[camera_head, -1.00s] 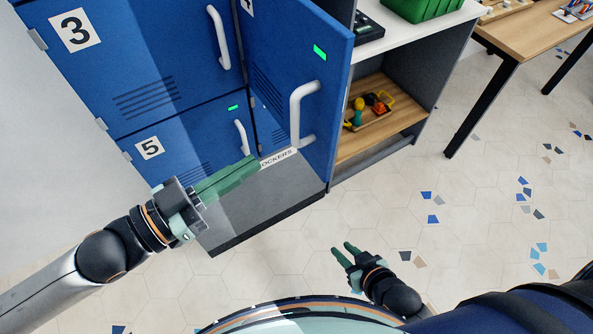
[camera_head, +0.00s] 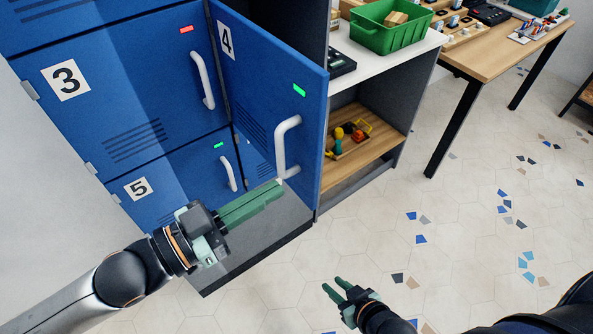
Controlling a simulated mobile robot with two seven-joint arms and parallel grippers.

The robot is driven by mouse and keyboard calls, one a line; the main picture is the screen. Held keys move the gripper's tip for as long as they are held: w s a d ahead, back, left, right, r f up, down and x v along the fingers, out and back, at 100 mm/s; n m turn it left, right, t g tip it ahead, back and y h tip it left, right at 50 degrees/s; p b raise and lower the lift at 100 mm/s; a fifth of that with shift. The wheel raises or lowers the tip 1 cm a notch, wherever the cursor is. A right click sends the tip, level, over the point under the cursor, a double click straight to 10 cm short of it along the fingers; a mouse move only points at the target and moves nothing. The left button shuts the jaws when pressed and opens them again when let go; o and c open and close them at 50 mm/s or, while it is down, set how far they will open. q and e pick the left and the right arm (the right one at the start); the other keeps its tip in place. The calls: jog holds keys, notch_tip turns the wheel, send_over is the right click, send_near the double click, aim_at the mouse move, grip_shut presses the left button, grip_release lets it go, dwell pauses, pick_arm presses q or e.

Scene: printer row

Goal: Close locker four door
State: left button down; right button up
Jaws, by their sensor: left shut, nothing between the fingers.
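The locker four door (camera_head: 262,85) is blue, with a "4" label near its left edge. It stands swung out from the locker row, hinged at its left side, its free edge toward me. Its white handle (camera_head: 282,146) is near the free edge, and a small green light shows above it. My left gripper (camera_head: 279,190) is shut and empty. Its fingertips appear just below the handle's lower end; I cannot tell whether they touch. My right gripper (camera_head: 335,284) is low over the floor, away from the door, with its fingers parted and empty.
Locker three's door (camera_head: 130,90) with a red light and locker five's door (camera_head: 180,170) are closed at left. A grey base plinth (camera_head: 255,240) juts out below. Right of the door is a shelf unit (camera_head: 400,60) holding a green bin (camera_head: 385,35). The floor at right is clear.

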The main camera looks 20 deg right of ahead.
aim_at(312, 167)
pick_arm(q)
jog(key=shift+p+x, duration=0.35)
jog(key=shift+x, duration=2.6)
jog(key=shift+w+d, duration=0.1)
jog(key=shift+d, duration=0.05)
